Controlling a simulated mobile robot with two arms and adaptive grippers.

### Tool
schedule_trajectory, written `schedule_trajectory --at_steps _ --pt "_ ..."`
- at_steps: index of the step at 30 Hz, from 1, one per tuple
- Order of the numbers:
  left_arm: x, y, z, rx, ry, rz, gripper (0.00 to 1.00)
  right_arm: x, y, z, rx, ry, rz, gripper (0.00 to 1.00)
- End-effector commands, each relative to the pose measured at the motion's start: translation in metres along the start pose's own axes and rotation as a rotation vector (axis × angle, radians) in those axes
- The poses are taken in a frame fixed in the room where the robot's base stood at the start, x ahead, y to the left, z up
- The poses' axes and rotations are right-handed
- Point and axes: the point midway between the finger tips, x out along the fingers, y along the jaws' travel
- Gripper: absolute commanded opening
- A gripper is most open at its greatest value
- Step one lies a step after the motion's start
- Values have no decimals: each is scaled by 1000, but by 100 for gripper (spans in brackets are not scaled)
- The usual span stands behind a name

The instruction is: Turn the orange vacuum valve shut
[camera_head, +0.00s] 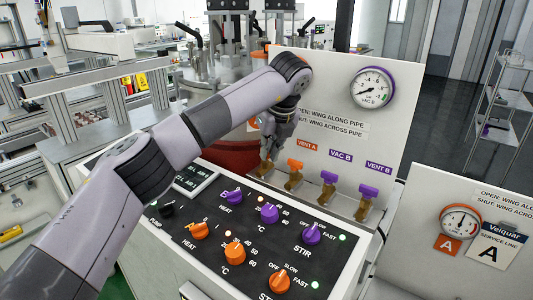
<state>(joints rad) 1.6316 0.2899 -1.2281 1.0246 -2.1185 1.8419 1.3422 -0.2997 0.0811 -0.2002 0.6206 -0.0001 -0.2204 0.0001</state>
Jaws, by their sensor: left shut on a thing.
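My left gripper (267,152) reaches down in front of the white panel (409,105) and is shut on the leftmost valve in the row. Its fingers cover most of that valve, so the angle of its wing cannot be told; a brass-coloured body (265,168) shows below them. Right of it stand an orange valve (295,167) under the label VENT A, a purple valve (328,179) under VAC B and a purple valve (367,193) under VENT B. The panel's printed lines read open with wing along pipe, shut with wing across pipe. My right gripper is not in view.
A purple-rimmed gauge (372,88) sits on the panel above the valves. A control box with orange and purple knobs (269,213) lies in front, below my left arm. Another panel (434,225) with an orange-rimmed gauge (461,222) stands at the right.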

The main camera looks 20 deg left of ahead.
Motion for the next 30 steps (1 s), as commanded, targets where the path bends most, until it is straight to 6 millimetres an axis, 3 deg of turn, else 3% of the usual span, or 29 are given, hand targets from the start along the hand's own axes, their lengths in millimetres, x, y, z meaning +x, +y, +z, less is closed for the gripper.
schedule_trajectory --at_steps 13,30 --pt "-2 -7 2 -262 -2 106 0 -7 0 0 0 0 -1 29" --pt "-1 -8 3 -323 -3 130 0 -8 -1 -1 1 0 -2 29"
